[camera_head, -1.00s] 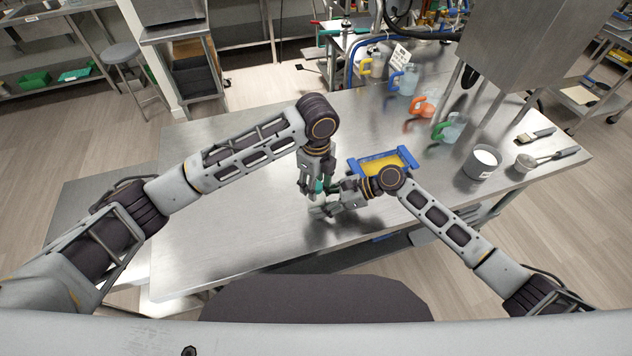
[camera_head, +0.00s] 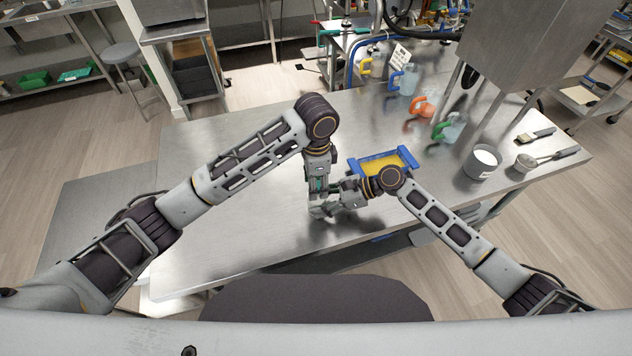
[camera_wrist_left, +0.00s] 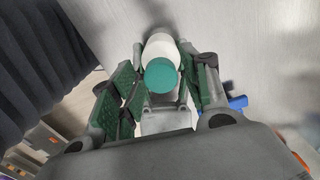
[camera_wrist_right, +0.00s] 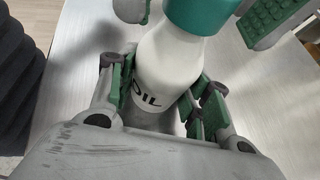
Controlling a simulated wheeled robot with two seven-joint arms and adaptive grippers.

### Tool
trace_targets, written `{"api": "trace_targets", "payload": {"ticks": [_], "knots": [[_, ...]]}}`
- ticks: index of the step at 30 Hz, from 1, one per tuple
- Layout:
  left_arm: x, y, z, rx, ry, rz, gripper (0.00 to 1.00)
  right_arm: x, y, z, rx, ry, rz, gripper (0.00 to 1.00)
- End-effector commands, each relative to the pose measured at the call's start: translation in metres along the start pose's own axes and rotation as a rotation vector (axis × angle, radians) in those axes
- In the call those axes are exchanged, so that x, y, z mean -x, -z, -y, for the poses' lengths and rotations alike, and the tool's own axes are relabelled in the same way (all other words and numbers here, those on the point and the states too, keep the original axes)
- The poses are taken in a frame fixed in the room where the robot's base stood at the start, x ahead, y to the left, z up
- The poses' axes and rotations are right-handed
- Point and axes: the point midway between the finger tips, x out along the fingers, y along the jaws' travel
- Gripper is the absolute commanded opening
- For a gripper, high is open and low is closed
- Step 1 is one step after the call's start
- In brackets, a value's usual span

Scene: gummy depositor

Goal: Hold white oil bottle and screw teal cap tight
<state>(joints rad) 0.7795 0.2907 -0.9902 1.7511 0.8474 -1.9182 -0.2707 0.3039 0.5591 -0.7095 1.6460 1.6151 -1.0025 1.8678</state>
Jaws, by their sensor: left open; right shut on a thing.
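The white oil bottle (camera_wrist_right: 168,68) stands upright in the right wrist view, with the letters "OIL" partly hidden. My right gripper (camera_wrist_right: 160,105) is shut on its body, one finger on each side. The teal cap (camera_wrist_right: 203,12) sits on the bottle's top. In the left wrist view, the cap (camera_wrist_left: 161,75) lies between the fingers of my left gripper (camera_wrist_left: 158,80), with the white bottle (camera_wrist_left: 160,47) beyond it. My left gripper is open around the cap, above my right gripper. In the head view both grippers mostly hide the bottle.
A blue tray with yellow contents (camera_head: 412,155) is just right of my grippers. Several pitchers with coloured handles, a grey pot (camera_head: 482,163) and a brush (camera_head: 535,135) stand or lie further right. The steel table (camera_head: 230,240) is clear on the left.

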Motion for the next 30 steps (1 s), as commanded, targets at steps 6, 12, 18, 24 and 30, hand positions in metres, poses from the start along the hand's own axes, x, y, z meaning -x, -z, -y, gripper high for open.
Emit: {"api": "trace_targets", "payload": {"ticks": [6,12,18,24,30], "knots": [[0.0003,0.0003,0.0000,0.122,0.000,-0.002,0.46,0.0000,0.0002,0.0000,0.000,0.000,0.000,0.00],[0.0003,0.0008,0.0003,0.119,0.000,-0.002,0.46,0.0000,0.0002,0.0000,0.000,0.000,0.000,0.00],[0.0003,0.0008,0.0003,0.118,0.000,-0.002,0.40,0.0000,0.0002,0.0000,0.000,0.000,0.000,0.00],[0.0002,0.0007,0.0002,0.117,-0.001,-0.002,0.14,0.0000,0.0002,0.0000,0.000,0.000,0.000,0.00],[0.0002,0.0007,0.0001,0.117,-0.001,-0.002,0.00,0.0000,0.0002,0.0000,0.000,0.000,0.000,0.00]]}}
